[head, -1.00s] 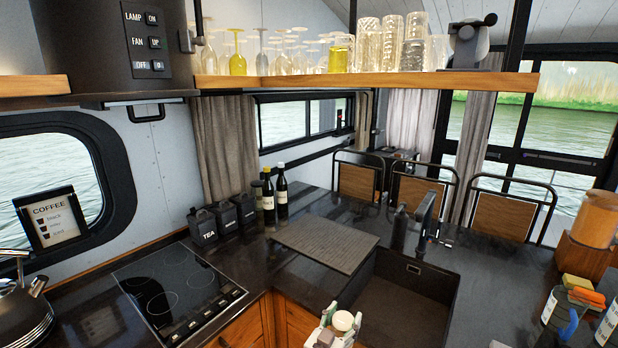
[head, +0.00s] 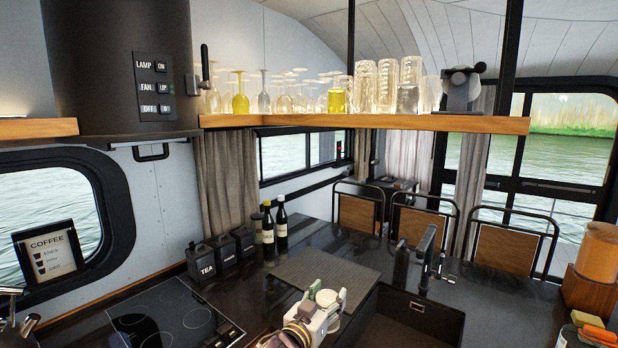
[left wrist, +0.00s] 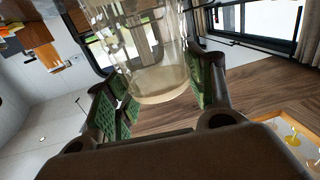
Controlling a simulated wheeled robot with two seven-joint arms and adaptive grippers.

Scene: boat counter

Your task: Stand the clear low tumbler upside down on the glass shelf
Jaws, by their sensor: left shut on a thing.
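My left gripper (head: 322,306) is low in the middle of the head view, above the sink and counter area. It is shut on the clear low tumbler (head: 326,298), whose pale round end faces up toward the head camera. In the left wrist view, the tumbler (left wrist: 155,75) is clear and sits between the green finger pads of the gripper (left wrist: 165,92). I cannot tell for sure which end is the rim. The glass shelf (head: 365,122) is a hanging wooden board above and beyond the gripper. My right gripper is not in view.
Stemmed glasses, tall tumblers (head: 388,82) and a yellow glass (head: 337,100) crowd the shelf. A dark-and-white device (head: 460,90) stands near its right end, with bare board beyond. Black posts hold the shelf. Bottles (head: 281,222) and canisters (head: 222,251) stand below.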

